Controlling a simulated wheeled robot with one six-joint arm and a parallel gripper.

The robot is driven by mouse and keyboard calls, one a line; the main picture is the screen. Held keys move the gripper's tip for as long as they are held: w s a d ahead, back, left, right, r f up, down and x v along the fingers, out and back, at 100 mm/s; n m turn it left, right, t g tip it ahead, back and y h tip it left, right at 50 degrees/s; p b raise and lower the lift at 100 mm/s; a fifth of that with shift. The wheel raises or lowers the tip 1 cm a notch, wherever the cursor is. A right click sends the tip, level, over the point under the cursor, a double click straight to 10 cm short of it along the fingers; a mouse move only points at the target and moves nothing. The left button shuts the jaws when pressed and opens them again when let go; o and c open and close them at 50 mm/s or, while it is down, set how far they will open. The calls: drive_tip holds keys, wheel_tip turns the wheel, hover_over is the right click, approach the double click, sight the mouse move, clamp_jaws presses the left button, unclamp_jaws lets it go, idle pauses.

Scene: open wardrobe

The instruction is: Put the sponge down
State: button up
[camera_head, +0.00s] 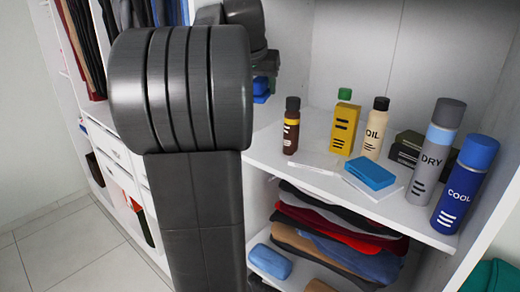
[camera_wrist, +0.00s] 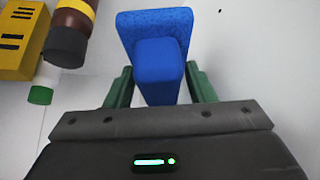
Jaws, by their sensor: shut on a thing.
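The blue sponge (camera_wrist: 158,22) is between the green fingers of my gripper (camera_wrist: 160,82) in the wrist view. It shows a wider, textured blue part and a narrower, smoother part facing the camera. My gripper is shut on it. In the head view the sponge (camera_head: 261,90) shows small beside my arm, at the left end of the white shelf (camera_head: 272,150). My arm hides part of the sponge and most of the gripper there. I cannot tell whether the sponge touches the shelf.
On the shelf stand a brown bottle (camera_head: 291,127), a yellow container (camera_head: 344,128), an oil bottle (camera_head: 375,128) and two spray cans, grey (camera_head: 432,155) and blue (camera_head: 464,187). A blue block (camera_head: 371,173) lies on a white slab at the front. Folded clothes (camera_head: 340,232) lie below.

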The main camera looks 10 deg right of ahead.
drive_tip(key=f+b, duration=0.1)
drive_tip(key=f, duration=0.1)
drive_tip(key=f+b, duration=0.1)
drive_tip(key=f, duration=0.1)
drive_tip(key=shift+w+d, duration=0.1)
drive_tip(key=shift+w, duration=0.1)
wheel_tip(320, 180, down, 11)
drive_tip(key=shift+s+r+b, duration=0.1)
drive_tip(key=shift+b, duration=0.2)
drive_tip(key=o, duration=0.9)
